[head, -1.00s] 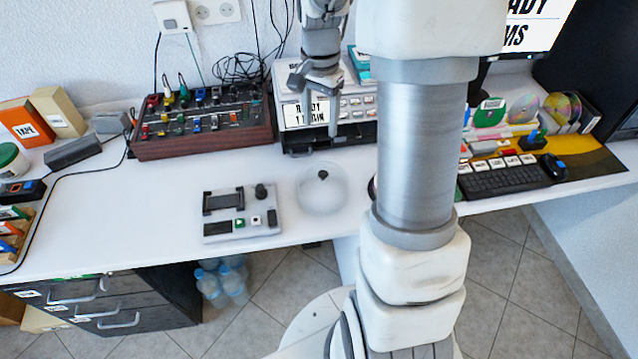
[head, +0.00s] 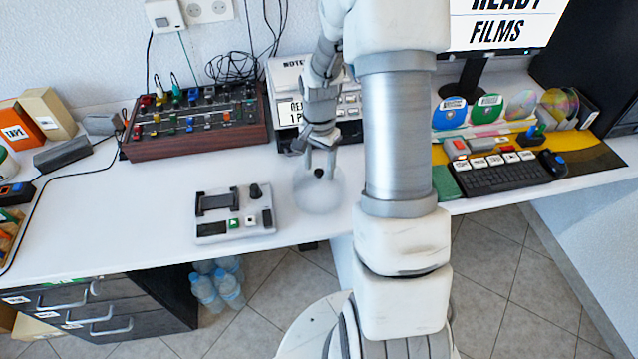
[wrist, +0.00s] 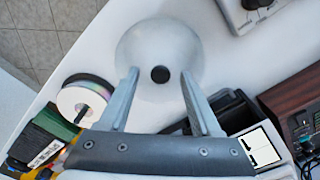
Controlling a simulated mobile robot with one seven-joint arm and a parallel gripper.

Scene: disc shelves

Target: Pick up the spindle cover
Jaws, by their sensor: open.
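The spindle cover (head: 318,197) is a translucent, whitish dome with a black knob on top, standing on the white desk right of the small grey device. My gripper (head: 319,172) is open just above it, with its fingers pointing down around the height of the knob. In the wrist view the spindle cover (wrist: 160,50) is ahead of the fingertips, and the black knob lies between the two open fingers (wrist: 158,72). I cannot tell whether either finger touches the dome. Nothing is held.
A grey device with buttons (head: 234,214) stands close left of the cover. A mixer (head: 195,120) and a labelled machine (head: 290,100) stand behind. A disc stack on a spindle (wrist: 84,98) is near the cover in the wrist view. The desk's front edge is close.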

